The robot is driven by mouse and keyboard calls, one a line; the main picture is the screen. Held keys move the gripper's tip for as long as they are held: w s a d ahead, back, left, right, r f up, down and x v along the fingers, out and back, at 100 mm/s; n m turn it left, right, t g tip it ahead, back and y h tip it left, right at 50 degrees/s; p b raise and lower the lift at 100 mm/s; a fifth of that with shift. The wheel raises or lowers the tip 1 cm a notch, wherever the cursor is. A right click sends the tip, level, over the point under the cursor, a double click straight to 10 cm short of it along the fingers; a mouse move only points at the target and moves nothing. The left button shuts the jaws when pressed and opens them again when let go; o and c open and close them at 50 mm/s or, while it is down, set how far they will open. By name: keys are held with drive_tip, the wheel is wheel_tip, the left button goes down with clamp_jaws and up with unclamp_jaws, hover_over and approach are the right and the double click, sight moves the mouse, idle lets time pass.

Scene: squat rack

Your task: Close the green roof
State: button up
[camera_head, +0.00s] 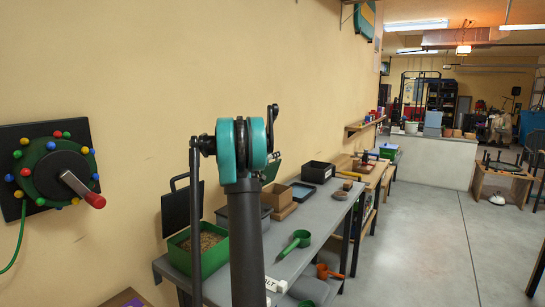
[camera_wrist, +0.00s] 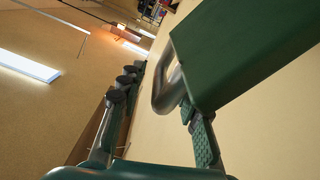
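The green roof shows in the wrist view as a large dark green panel (camera_wrist: 245,55) at the upper right, close to the camera. A thick grey metal handle (camera_wrist: 163,88) curves out from its edge. My gripper (camera_wrist: 152,108) looks open, with its fingers spread and the handle near the right finger's ridged pad. I cannot tell whether they touch. In the head view, a small dark green panel (camera_head: 272,170) stands tilted above a brown box (camera_head: 279,197) on the bench; it is probably the same roof. My arm hides part of it and the gripper.
The grey bench (camera_head: 316,222) runs along the yellow wall. It holds a green bin of grain (camera_head: 203,252) with a raised black lid, a black box (camera_head: 318,172) and a green scoop (camera_head: 295,241). A wall-mounted crank wheel (camera_head: 57,170) is at left.

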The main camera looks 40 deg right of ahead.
clamp_jaws()
idle(0.4)
drive_tip(key=s+d+f+m, duration=0.4)
drive_tip(key=s+f+m, duration=0.5)
drive_tip(key=s+f, duration=0.1)
drive_tip(key=shift+s+d, duration=0.3)
drive_tip(key=shift+s, duration=0.1)
idle(0.5)
